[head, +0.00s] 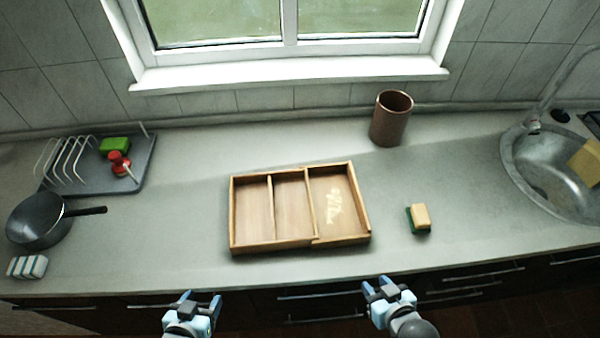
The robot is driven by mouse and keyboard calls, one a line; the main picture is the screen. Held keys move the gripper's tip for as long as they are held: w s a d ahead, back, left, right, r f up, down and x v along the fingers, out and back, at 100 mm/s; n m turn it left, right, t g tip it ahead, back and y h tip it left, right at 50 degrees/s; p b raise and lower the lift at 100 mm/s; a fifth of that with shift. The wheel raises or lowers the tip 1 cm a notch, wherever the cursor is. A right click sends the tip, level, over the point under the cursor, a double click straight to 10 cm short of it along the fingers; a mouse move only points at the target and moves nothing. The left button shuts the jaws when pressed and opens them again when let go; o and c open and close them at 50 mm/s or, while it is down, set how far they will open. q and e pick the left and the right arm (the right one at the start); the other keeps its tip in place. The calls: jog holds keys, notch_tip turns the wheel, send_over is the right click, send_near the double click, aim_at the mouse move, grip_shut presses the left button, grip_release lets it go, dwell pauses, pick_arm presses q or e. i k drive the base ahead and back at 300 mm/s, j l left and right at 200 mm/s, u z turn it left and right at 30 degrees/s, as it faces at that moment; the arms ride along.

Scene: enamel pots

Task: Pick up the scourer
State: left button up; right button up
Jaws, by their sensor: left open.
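A block with a pale yellow top and a dark green layer, which looks like the scourer (420,216), lies on the counter (470,245) to the right of the wooden tray. My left gripper (199,298) is open and empty, in front of the counter's front edge at the lower left. My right gripper (389,290) is in front of the edge at the lower middle, below and left of the scourer and apart from it. Its fingers stand apart with nothing between them.
A three-compartment wooden tray (233,215) stands mid-counter. A brown cup (390,122) is behind. At left are a pan (38,222), a striped block (27,267) and a grey rack (140,172) with green and red items. A sink (540,180) is right.

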aim_at(419, 221)
jog(key=z, duration=1.2)
